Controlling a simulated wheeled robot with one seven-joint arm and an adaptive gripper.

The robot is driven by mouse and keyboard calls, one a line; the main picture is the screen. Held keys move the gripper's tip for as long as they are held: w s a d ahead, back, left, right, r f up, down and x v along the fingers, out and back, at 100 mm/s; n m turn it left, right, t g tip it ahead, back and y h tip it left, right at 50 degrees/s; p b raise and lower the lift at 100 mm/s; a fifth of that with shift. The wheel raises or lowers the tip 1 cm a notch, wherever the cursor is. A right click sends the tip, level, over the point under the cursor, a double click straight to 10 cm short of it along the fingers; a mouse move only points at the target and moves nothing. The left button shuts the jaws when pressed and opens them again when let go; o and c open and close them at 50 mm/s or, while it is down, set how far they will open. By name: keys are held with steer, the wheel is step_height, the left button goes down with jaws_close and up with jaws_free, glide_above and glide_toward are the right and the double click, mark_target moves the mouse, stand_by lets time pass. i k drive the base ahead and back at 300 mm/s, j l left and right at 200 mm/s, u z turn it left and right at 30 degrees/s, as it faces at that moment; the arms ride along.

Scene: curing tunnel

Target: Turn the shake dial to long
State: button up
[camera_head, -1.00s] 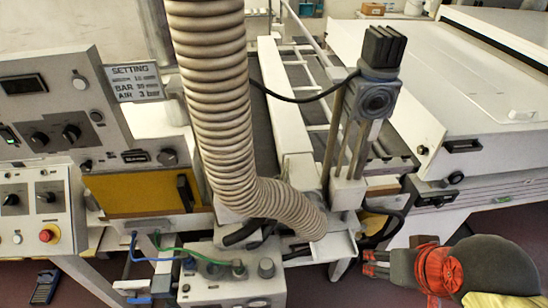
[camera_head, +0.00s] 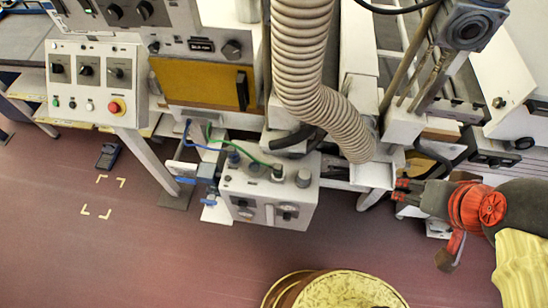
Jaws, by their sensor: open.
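A white control panel (camera_head: 98,85) at the left has three black dials in a row: a left dial (camera_head: 58,69), a middle dial (camera_head: 86,69) and a right dial (camera_head: 117,72). Two more black dials, a left one (camera_head: 115,12) and a right one (camera_head: 146,9), show on the machine above. The labels are too small to read, so I cannot tell which is the shake dial. My gripper (camera_head: 400,191) is at the right, open and empty, pointing left, far from all these dials.
A ribbed hose (camera_head: 303,60) and a white box with tubes (camera_head: 268,188) stand between my gripper and the panel. A red emergency button (camera_head: 116,107) is on the panel. A round yellow-topped container (camera_head: 345,290) stands in front.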

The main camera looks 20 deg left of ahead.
mark_target(241, 204)
steer(key=u, duration=1.35)
